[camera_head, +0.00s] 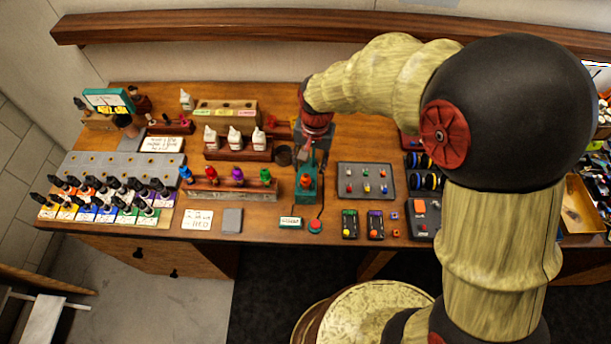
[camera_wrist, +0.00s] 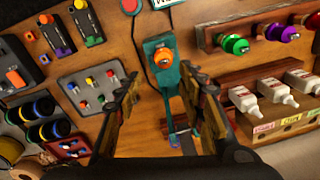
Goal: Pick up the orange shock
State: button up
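The orange shock (camera_head: 305,182) shows as a rounded orange piece on a teal stand (camera_head: 311,168) near the middle of the bench. In the wrist view its round orange end (camera_wrist: 163,58) sits in the upper part of the teal stand (camera_wrist: 158,43). My gripper (camera_wrist: 161,86) is open, with its two fingers apart on either side of the stand and nothing between the tips. The orange piece lies just beyond the fingertips in that view. In the head view my gripper (camera_head: 311,147) is over the back part of the stand, and its fingers are hard to make out.
A rack (camera_head: 228,189) with blue, red, purple and green pieces stands left of the stand. White bottles (camera_head: 234,138) stand behind it. A grey tray (camera_head: 366,193) with small coloured parts is to the right. A red button (camera_head: 315,226) and sign (camera_head: 290,223) are in front.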

aim_at(306, 180)
jog(key=shift+a+f, duration=0.75)
jog(key=shift+f, duration=0.2)
jog(key=shift+d+f, duration=0.1)
jog(key=shift+f, duration=3.9)
jog(key=shift+c, duration=0.3)
grip_shut()
